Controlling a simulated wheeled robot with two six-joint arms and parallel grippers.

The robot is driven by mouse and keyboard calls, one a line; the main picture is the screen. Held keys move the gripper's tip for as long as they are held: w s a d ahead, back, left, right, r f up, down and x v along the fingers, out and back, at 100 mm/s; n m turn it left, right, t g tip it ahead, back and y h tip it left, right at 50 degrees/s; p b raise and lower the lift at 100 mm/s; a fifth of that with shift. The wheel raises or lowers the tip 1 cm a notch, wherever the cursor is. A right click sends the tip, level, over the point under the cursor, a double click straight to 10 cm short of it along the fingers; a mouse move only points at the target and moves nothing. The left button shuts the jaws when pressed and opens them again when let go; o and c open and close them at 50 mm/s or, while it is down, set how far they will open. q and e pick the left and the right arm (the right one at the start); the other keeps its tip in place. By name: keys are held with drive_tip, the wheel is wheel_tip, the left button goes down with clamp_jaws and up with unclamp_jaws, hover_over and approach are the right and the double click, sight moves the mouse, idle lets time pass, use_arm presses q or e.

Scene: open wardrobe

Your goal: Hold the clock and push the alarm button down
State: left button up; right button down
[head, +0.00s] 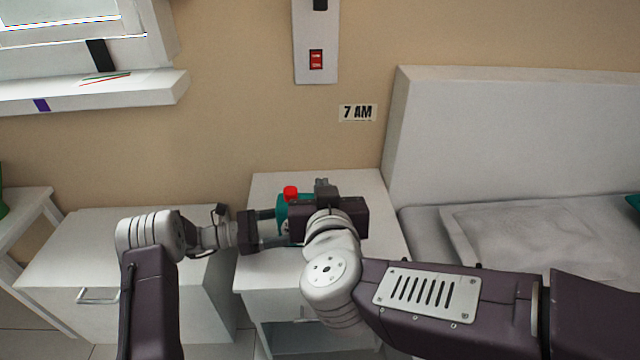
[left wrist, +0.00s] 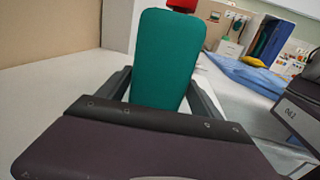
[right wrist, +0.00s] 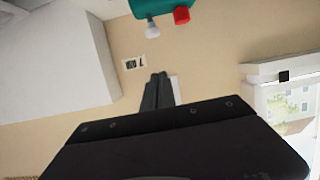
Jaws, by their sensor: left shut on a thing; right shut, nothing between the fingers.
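The teal clock (head: 282,212) is over the white nightstand top in the head view, with its red alarm button (head: 291,192) on the upper side. My left gripper (head: 272,229) is shut on the clock from the left; the clock's teal side (left wrist: 168,60) fills the space between its fingers in the left wrist view. My right gripper (head: 322,186) is shut and empty, close to the right of the clock. In the right wrist view, its closed fingers (right wrist: 157,92) are apart from the clock (right wrist: 150,6) and the red button (right wrist: 181,15). My right arm hides part of the clock.
The nightstand (head: 345,180) stands between a white cabinet (head: 60,255) on the left and a bed with a pillow (head: 520,240) on the right. A "7 AM" sign (head: 358,112) and a red switch (head: 316,59) are on the wall. The nightstand's back is clear.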

drive_tip(key=w+f, duration=0.2)
drive_tip(key=w, duration=0.1)
drive_tip(key=w+f, duration=0.1)
drive_tip(key=w, duration=0.2)
drive_tip(key=w+f, duration=0.2)
drive_tip(key=w, duration=0.1)
drive_tip(key=shift+w+f, duration=0.25)
drive_tip(key=shift+f, duration=0.7)
